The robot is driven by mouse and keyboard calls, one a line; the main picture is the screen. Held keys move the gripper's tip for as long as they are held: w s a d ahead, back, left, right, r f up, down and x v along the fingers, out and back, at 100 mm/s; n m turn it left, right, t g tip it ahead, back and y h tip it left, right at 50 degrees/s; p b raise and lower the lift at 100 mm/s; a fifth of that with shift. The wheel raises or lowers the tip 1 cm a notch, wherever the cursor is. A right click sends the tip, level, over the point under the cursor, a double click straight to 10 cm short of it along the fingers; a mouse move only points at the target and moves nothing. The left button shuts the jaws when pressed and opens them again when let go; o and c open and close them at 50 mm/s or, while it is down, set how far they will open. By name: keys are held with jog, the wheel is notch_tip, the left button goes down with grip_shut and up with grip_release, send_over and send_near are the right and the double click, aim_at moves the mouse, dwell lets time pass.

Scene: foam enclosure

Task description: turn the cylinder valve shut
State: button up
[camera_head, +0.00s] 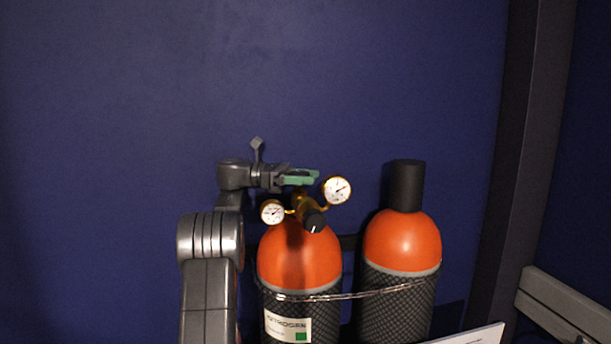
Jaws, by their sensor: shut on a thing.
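An orange-topped cylinder (299,262) with a dark mesh sleeve stands upright at the lower middle. On its top is a brass regulator with two round gauges, a left gauge (272,212) and a right gauge (337,190), and a black knob (314,221) facing the camera. A green valve handwheel (300,177) sits above the regulator, seen nearly edge-on. My gripper (286,180) reaches in from the left and is shut on the handwheel. The fingertips and the valve stem are partly hidden.
A second orange-topped cylinder (402,243) with a black cap (406,186) stands at the right. A chain (350,296) runs across both. A blue wall (120,120) is behind. A dark post (513,150) and a grey rail (565,305) are at the right.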

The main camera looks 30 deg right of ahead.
jog(key=shift+m, duration=0.3)
dwell(0.4)
jog(key=o, duration=1)
jog(key=shift+c, duration=0.2)
jog(key=shift+n+t, duration=0.3)
jog(key=shift+n, duration=0.2)
